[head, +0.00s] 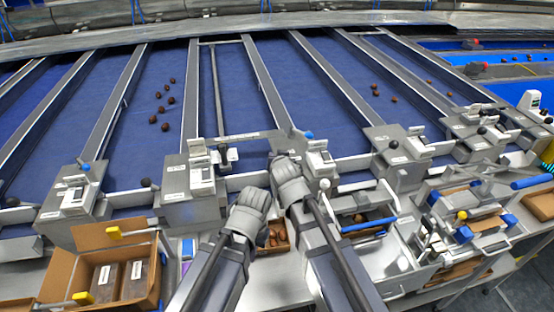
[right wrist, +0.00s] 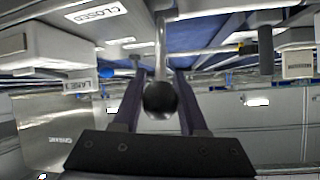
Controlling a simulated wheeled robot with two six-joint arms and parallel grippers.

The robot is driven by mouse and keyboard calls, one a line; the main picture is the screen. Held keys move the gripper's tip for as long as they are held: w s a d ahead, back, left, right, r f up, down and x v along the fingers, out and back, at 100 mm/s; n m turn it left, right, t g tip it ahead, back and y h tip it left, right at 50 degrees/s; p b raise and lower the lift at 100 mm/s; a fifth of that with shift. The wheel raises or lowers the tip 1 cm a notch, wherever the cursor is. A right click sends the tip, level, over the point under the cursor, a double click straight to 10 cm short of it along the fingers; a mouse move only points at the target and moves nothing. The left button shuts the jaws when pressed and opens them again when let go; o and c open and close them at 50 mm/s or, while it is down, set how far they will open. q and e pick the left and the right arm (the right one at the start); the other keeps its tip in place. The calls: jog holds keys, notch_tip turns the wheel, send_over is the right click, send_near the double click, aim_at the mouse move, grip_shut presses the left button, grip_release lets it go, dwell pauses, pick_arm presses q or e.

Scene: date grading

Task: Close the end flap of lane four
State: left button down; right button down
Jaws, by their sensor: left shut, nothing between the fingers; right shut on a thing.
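My right gripper (head: 281,160) reaches up to the end of a blue belt lane. In the right wrist view its fingers (right wrist: 162,78) are shut on a lever with a black ball knob (right wrist: 160,100) and a metal rod (right wrist: 160,45). A "CLOSED" label (right wrist: 95,12) shows on a plate at upper left; the lane label (right wrist: 80,86) is too small to read surely. In the head view a grey flap bar (head: 245,137) crosses the lane end; my right gripper hides the lever. My left gripper (head: 256,190) is shut and empty, left of and below the right one.
Metal end boxes (head: 188,178) with knobs stand between the lanes. Dates (head: 165,105) lie on a belt at left. A small box of dates (head: 282,247) sits between my arms. A cardboard carton (head: 150,285) stands at lower left, a blue-handled tray (head: 368,228) at right.

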jog(key=shift+s+f, duration=0.15)
jog(key=shift+s, duration=0.15)
jog(key=shift+d, duration=0.1)
dwell(0.3)
jog(key=c, duration=0.5)
grip_release()
jog(key=shift+s, duration=0.1)
jog(key=shift+o, duration=0.2)
jog(key=p+v, duration=0.3)
jog(key=v, duration=0.4)
jog(key=shift+s+r+p, duration=0.2)
jog(key=shift+s+p, duration=0.05)
jog(key=shift+p, duration=0.05)
